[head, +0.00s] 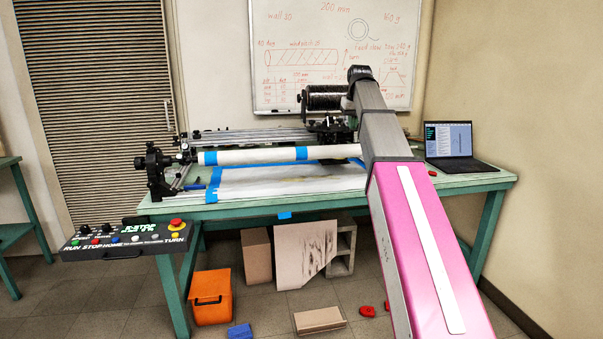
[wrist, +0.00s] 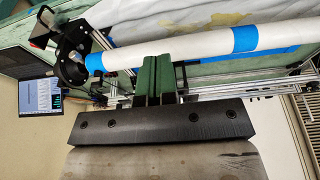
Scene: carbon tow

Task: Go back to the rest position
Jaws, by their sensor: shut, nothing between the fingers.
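My gripper (wrist: 163,62) shows in the wrist view as two green fingers pressed together with nothing between them. Their tips appear close to the lower edge of the white tube (wrist: 190,48); I cannot tell whether they touch it. The tube has blue tape bands and also shows in the head view (head: 250,157), held horizontally in a winding machine (head: 157,171) on the table. In the head view my pink and grey arm reaches forward over the table's right part, and my gripper is hidden there.
The green table (head: 463,182) carries a laptop (head: 448,140) at right and has a control panel (head: 125,240) at its front left. An orange bin (head: 211,297) stands on the floor, with boards (head: 303,255) leaning under the table. A whiteboard (head: 290,85) hangs behind.

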